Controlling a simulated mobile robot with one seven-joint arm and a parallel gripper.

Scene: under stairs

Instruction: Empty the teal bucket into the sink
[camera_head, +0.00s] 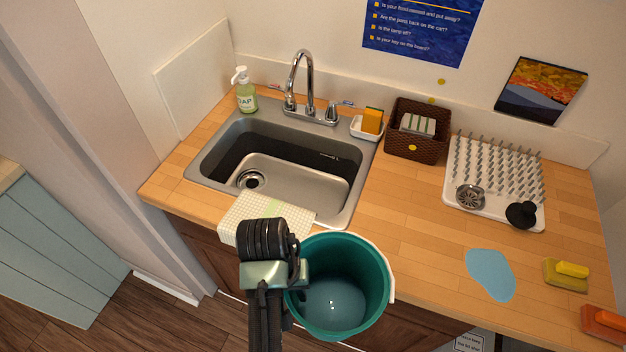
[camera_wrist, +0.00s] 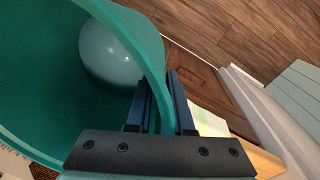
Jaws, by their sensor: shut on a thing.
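The teal bucket (camera_head: 372,262) is upright in front of the counter's edge, with its rim at about counter height in the picture. Pale blue-grey contents (camera_head: 335,302), which look like water, lie in its bottom. They also show in the wrist view (camera_wrist: 108,52). My gripper (camera_head: 292,273) is shut on the left side of the bucket's rim. In the wrist view, the two fingers (camera_wrist: 161,90) stand on either side of the teal wall. The sink (camera_head: 305,180) is behind and left of the bucket, its basin open and apparently empty.
A checked cloth (camera_head: 262,212) hangs over the sink's front edge. The faucet (camera_head: 303,85) rises behind the basin, with a soap bottle (camera_head: 246,98) to its left. A sponge dish (camera_head: 367,128), brown basket (camera_head: 417,146) and spiked drying mat (camera_head: 490,170) stand right. A blue puddle-like patch (camera_head: 490,275) lies on the counter.

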